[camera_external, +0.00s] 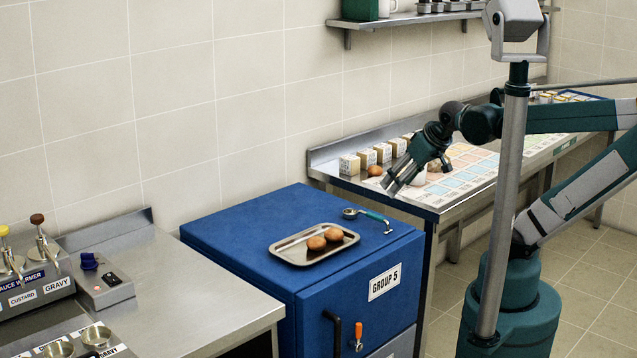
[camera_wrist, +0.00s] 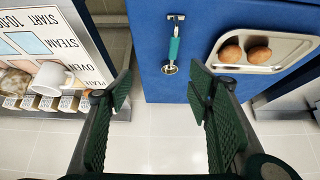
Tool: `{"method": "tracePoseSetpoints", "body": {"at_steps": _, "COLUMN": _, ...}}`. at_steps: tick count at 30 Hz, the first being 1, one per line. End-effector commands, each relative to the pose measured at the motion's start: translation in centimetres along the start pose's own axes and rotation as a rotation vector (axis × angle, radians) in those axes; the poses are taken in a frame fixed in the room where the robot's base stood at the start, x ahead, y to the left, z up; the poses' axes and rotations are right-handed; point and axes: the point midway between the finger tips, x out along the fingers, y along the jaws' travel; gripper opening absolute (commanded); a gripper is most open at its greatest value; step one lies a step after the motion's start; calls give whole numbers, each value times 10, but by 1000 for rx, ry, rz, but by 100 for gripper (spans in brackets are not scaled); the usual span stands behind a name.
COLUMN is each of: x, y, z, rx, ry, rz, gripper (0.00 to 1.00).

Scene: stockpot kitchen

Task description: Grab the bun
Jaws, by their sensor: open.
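Two round brown buns lie side by side on a metal tray (camera_external: 290,257) on top of the blue cabinet; the left bun (camera_external: 316,243) and the right bun (camera_external: 333,234) are close together. In the wrist view they show at the upper right, as one bun (camera_wrist: 230,54) and another bun (camera_wrist: 259,55) on the tray (camera_wrist: 295,45). My gripper (camera_external: 397,184) is open and empty, above and to the right of the tray, near the gap between cabinet and counter. In the wrist view my gripper (camera_wrist: 163,92) has its fingers spread, with the buns beyond the right finger.
A green-handled scoop (camera_external: 367,214) lies on the blue cabinet (camera_external: 230,228) behind the tray. A white mug (camera_wrist: 52,77) shows in the wrist view. A steel counter (camera_external: 170,275) stands left.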

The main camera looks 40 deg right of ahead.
Motion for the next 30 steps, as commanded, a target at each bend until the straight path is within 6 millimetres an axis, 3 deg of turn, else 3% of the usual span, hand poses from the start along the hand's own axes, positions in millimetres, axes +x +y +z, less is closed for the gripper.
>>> {"method": "tracePoseSetpoints", "body": {"at_steps": 14, "x": -2, "y": 3, "z": -11, "rx": -32, "ry": -12, "rz": 4, "gripper": 51}}
{"method": "tracePoseSetpoints", "body": {"at_steps": 30, "x": -2, "y": 29, "z": -80, "rx": -288, "ry": -114, "rz": 14, "gripper": 51}}
